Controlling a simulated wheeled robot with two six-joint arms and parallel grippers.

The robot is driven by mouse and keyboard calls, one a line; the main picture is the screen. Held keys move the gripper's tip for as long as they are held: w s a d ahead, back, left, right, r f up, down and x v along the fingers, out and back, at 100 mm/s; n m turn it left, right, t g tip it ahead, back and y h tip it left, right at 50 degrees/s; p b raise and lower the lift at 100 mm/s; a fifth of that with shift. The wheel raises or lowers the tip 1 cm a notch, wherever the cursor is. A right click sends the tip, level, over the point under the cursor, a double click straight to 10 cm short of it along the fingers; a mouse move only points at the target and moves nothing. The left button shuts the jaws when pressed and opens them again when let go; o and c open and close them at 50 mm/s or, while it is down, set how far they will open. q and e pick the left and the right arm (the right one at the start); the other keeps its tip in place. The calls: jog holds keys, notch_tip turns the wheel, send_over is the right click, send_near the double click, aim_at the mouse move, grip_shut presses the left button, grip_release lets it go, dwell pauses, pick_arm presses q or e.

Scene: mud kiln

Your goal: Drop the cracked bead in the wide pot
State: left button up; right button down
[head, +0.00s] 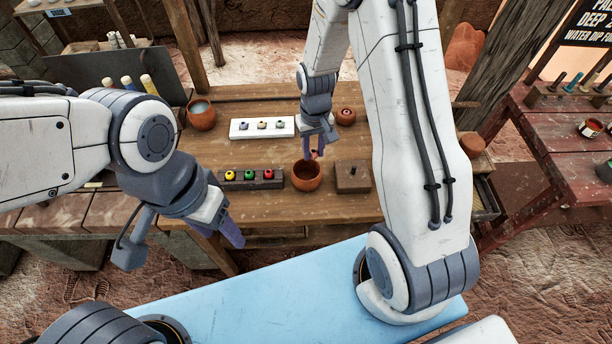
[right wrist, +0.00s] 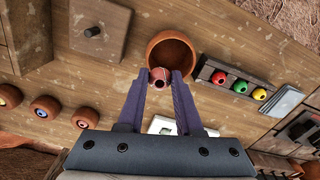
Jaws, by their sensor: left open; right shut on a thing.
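The wide pot seems to be the round terracotta bowl (head: 306,178) on the wooden table, also in the right wrist view (right wrist: 183,50); its inside looks dark. My right gripper (head: 317,150) is shut on a small reddish-pink bead (right wrist: 160,79) with a dark hole. It holds the bead at the bowl's near rim in the right wrist view, seemingly above the opening; I cannot tell the height. Any crack is too small to see. My left gripper (head: 230,232) is open and empty at the table's front edge, away from the bowl.
A dark rack (head: 250,180) with yellow, red and green beads stands left of the bowl. A wooden block (head: 352,177) with a knob stands right. Behind are a white tray (head: 262,127), a water pot (head: 201,115) and a small pot (head: 346,116).

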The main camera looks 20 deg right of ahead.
jog(key=c, duration=0.5)
grip_release()
jog(key=shift+r, duration=0.1)
notch_tip(320, 180, up, 10)
jog(key=b, duration=0.1)
jog(key=shift+r, duration=0.2)
jog(key=s+a+r+n, duration=0.3)
jog(key=s+a+r, duration=0.1)
jog(key=s+a, duration=0.45)
jog(key=s+a+r+n, duration=0.1)
jog(key=s+a+n, duration=0.1)
jog(key=s, duration=0.5)
jog(key=s+a+r+n+y, duration=0.1)
jog(key=s+a+n, duration=0.1)
jog(key=s, duration=0.6)
jog(key=shift+a+n, duration=0.3)
jog(key=shift+a, duration=0.6)
